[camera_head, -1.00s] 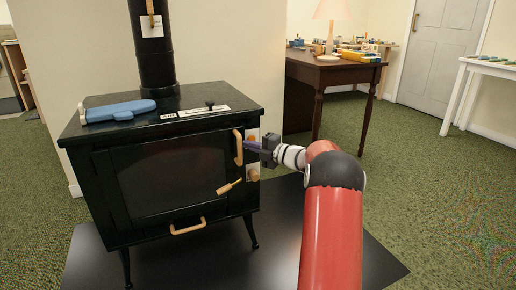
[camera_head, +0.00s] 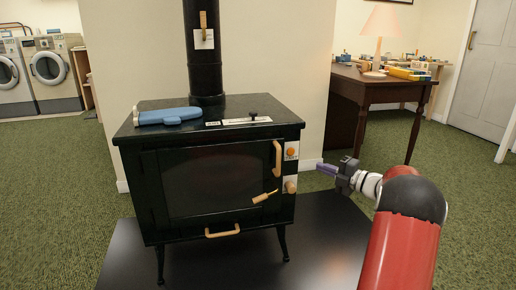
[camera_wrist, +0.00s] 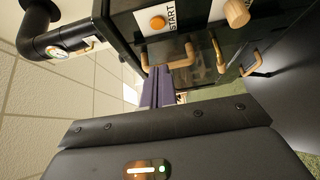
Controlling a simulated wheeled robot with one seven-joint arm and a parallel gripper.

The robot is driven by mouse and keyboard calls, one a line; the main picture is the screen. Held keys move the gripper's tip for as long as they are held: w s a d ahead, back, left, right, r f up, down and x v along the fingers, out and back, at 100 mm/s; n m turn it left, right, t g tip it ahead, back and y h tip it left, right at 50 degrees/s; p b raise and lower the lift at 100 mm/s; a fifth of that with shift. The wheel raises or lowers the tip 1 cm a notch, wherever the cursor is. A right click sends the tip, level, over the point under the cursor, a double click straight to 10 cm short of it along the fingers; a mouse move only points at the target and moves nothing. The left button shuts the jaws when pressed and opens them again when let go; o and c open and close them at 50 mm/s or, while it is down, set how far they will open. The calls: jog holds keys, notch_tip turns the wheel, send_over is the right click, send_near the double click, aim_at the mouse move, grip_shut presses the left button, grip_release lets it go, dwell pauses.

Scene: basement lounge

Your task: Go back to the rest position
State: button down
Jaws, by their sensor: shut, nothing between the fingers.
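My gripper (camera_head: 328,169) is held out in front of my red arm, to the right of the black stove (camera_head: 137,190). Its purple fingers are shut together with nothing between them, and they show in the wrist view (camera_wrist: 158,88). In the head view a gap separates the fingers from the stove's right side. The stove's side carries an orange START button (camera_wrist: 158,22) and a wooden knob (camera_wrist: 237,13), both also to the left of my gripper in the head view.
A blue object (camera_head: 168,116) lies on the stove top. The stove stands on a dark floor plate (camera_head: 240,265). A wooden table (camera_head: 385,88) with a lamp (camera_head: 382,22) is behind my gripper. Washing machines (camera_head: 50,70) stand at the far left. Green carpet is open on the right.

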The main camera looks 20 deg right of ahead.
jog(key=w+a+r+m+t+h+p, duration=0.1)
jog(key=a+r+m+h, duration=0.2)
jog(key=r, duration=0.4)
jog(key=w+a+r+m+t+h+p, duration=0.1)
jog(key=a+r+m+h+p, duration=0.1)
jog(key=a+r+m+h, duration=0.3)
jog(key=s+a+r+m+g+h+p, duration=0.2)
jog(key=s+a+r+m+h, duration=0.2)
jog(key=s+r+m, duration=0.35)
jog(key=s+a+f+m+g+y+p, duration=0.1)
jog(key=s+a+f+m+g, duration=0.2)
jog(key=s, duration=0.7)
jog(key=s+a+f+m+g+y+p, duration=0.1)
jog(key=s+a+f+m+g+p, duration=0.1)
jog(key=s+a, duration=0.6)
jog(key=s+a+f+m+g+p, duration=0.1)
jog(key=s+a+f+m+g, duration=0.2)
jog(key=s, duration=1)
jog(key=a+f+g, duration=0.1)
jog(key=a+f, duration=0.2)
jog(key=shift+s+m+g+y+p, duration=0.15)
jog(key=shift+m+g+y+p, duration=0.2)
jog(key=shift+g+y+p, duration=0.05)
jog(key=shift+a+r, duration=0.1)
